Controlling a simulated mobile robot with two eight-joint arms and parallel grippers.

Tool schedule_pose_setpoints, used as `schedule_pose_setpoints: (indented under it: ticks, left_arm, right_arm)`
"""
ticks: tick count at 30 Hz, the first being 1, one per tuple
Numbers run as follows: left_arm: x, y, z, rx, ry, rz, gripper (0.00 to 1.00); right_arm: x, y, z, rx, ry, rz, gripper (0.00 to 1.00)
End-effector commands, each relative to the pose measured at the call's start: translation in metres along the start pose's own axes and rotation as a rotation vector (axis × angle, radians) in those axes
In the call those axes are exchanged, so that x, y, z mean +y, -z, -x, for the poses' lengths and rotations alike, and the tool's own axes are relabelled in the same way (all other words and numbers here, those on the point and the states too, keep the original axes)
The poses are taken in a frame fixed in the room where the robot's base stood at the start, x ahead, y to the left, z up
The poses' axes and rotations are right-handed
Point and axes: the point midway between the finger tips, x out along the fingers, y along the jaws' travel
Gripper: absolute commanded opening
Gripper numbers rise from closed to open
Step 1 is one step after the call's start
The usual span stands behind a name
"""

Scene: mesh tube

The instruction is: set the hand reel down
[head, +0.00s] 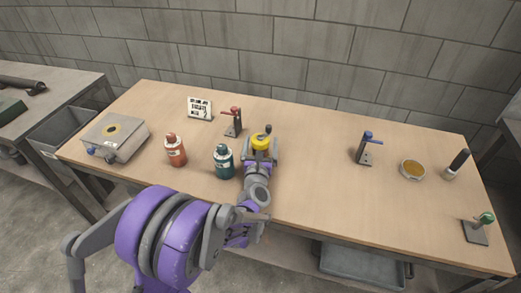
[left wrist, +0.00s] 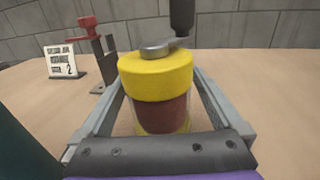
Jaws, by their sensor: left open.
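The hand reel has a yellow top (head: 261,139), a dark red lower body and a grey crank with a black knob. It stands upright on the wooden table near the middle. In the left wrist view the reel (left wrist: 158,82) is between the two fingers of my left gripper (left wrist: 159,76). The fingers are spread, with a narrow gap on each side of the reel. In the head view my left gripper (head: 262,150) reaches in from the front around the reel. The lowest edge of the reel is partly hidden by the gripper body. My right gripper is not in view.
A teal bottle (head: 224,162) stands close left of my gripper, with a red bottle (head: 175,150) farther left. A red-topped stand (head: 234,124) and a sign card (head: 199,109) are behind. A blue-topped stand (head: 365,150) is to the right, with free table between.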

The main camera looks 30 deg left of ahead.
Motion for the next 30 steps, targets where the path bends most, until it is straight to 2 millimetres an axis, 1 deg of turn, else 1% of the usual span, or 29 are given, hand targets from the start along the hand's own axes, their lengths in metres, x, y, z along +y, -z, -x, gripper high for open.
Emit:
schedule_pose_setpoints:
  ticks: [1, 6, 7, 11, 12, 14, 15, 17, 18, 20, 21, 23, 28, 30]
  left_arm:
    - [0.0004, 0.0, -0.0025, 0.0, 0.0, 0.0, 1.0]
    - [0.0002, -0.0001, -0.0025, 0.0, 0.0, 0.0, 1.0]
    - [0.0002, -0.0001, -0.0024, 0.0, 0.0, 0.0, 0.96]
    - [0.0001, -0.0001, -0.0023, 0.0, 0.0, 0.0, 0.73]
    - [0.0001, -0.0001, -0.0023, 0.0, 0.0, 0.0, 0.66]
    - [0.0001, -0.0001, -0.0023, 0.0, 0.0, 0.0, 0.55]
    - [0.0001, -0.0001, -0.0023, 0.0, 0.0, 0.0, 0.48]
    - [0.0, -0.0001, -0.0022, 0.0, 0.0, 0.0, 0.37]
    - [0.0, -0.0001, -0.0022, 0.0, 0.0, 0.0, 0.3]
    - [0.0, -0.0001, -0.0022, 0.0, 0.0, 0.0, 0.19]
    - [0.0, -0.0001, -0.0022, 0.0, 0.0, 0.0, 0.12]
    - [0.0001, -0.0003, -0.0022, 0.0, 0.0, 0.0, 0.01]
    - [0.0001, -0.0007, -0.0022, 0.0, 0.0, 0.0, 0.0]
    - [0.0001, -0.0043, -0.0022, 0.0, 0.0, 0.0, 0.0]
  right_arm:
    - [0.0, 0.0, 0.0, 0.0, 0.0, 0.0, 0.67]
    - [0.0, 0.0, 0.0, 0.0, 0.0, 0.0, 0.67]
    - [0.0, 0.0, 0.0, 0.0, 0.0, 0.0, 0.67]
    - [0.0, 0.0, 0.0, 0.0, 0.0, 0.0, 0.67]
    - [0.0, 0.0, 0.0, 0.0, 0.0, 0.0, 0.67]
    - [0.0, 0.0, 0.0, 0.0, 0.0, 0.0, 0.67]
    - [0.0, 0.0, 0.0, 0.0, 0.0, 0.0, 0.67]
    - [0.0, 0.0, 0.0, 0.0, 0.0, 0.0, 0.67]
    - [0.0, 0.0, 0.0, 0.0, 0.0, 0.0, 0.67]
    - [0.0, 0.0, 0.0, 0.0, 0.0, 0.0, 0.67]
    - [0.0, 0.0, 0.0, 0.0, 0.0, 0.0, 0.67]
    - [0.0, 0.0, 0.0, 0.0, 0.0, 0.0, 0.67]
    - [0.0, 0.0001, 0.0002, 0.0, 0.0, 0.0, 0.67]
    - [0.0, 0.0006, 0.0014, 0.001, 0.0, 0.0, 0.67]
